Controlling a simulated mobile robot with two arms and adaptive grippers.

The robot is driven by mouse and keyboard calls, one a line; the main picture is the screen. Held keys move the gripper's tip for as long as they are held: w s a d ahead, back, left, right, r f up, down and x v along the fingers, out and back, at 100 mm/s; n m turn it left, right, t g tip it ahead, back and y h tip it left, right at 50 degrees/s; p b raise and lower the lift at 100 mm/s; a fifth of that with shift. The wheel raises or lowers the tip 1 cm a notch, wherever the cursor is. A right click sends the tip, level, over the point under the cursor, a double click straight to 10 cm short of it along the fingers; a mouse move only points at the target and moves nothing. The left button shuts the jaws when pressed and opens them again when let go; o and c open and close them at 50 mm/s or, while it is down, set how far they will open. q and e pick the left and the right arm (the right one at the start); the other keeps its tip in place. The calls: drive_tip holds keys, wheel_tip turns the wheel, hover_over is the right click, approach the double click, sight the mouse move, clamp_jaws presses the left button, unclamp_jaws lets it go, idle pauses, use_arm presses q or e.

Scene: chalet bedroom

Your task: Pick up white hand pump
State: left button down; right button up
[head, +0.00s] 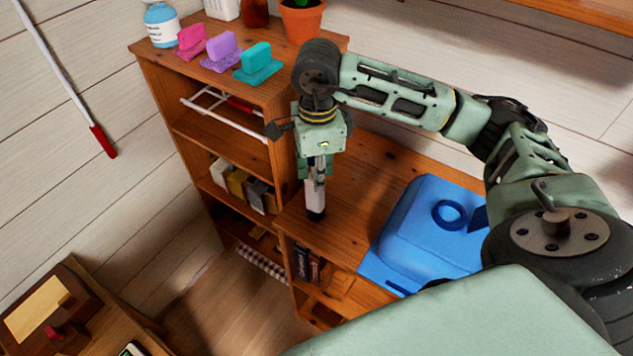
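A slim white object with a black lower end, which looks like the white hand pump (315,196), is upright directly below my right gripper (318,172). It is over the lower wooden top, near its front left corner. My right gripper points straight down at its upper end. The fingers are seen edge-on and overlap the object, so I cannot tell whether they are closed on it. I also cannot tell whether its black end touches the wood. My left gripper is not in view.
A blue case (425,225) lies on the lower top (385,165), to the right. The taller shelf (165,60) left of the gripper holds a bottle (161,25), several coloured brushes and a potted plant (301,18). A white rod with a red end (104,142) is at far left.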

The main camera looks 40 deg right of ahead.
drive_tip(key=o, duration=0.4)
